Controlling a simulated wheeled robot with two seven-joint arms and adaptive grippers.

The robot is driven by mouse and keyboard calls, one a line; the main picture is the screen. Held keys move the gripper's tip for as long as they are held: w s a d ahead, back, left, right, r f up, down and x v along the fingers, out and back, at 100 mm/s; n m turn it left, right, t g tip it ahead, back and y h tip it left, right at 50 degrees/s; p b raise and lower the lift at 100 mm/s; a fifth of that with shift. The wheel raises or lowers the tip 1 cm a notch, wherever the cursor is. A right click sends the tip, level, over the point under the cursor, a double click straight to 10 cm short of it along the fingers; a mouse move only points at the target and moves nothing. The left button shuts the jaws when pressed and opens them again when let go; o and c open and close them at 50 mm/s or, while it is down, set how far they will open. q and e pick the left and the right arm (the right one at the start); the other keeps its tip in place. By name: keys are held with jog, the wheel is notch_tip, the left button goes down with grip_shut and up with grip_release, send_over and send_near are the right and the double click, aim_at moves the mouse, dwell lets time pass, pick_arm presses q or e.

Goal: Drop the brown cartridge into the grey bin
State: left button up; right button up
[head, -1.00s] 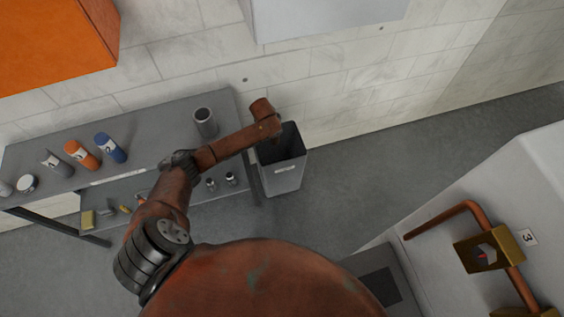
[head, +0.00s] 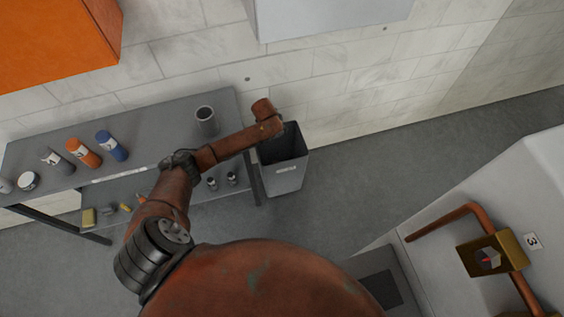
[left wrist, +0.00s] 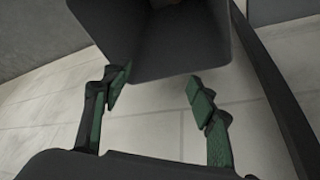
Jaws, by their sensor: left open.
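The grey bin (head: 284,178) stands on the floor at the right end of the shelf unit, its dark opening facing up. My left arm reaches over to it, and the arm's end hides part of the bin's left side. My left gripper is hidden in the head view. In the left wrist view my left gripper (left wrist: 160,94) is open, its green-padded fingers apart with nothing seen between them. A dark grey box shape, seemingly the bin (left wrist: 165,35), lies just beyond the fingertips. No brown cartridge can be made out; the bin's inside is too dark to read.
A grey shelf unit (head: 170,115) along the wall holds a grey cup (head: 207,121), a blue cartridge (head: 111,146), an orange cartridge (head: 83,152) and a grey one (head: 56,160). A white machine (head: 530,200) with copper pipe stands at right.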

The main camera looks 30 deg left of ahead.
pick_arm(q)
jog(key=v, duration=1.2)
jog(key=shift+f, duration=0.15)
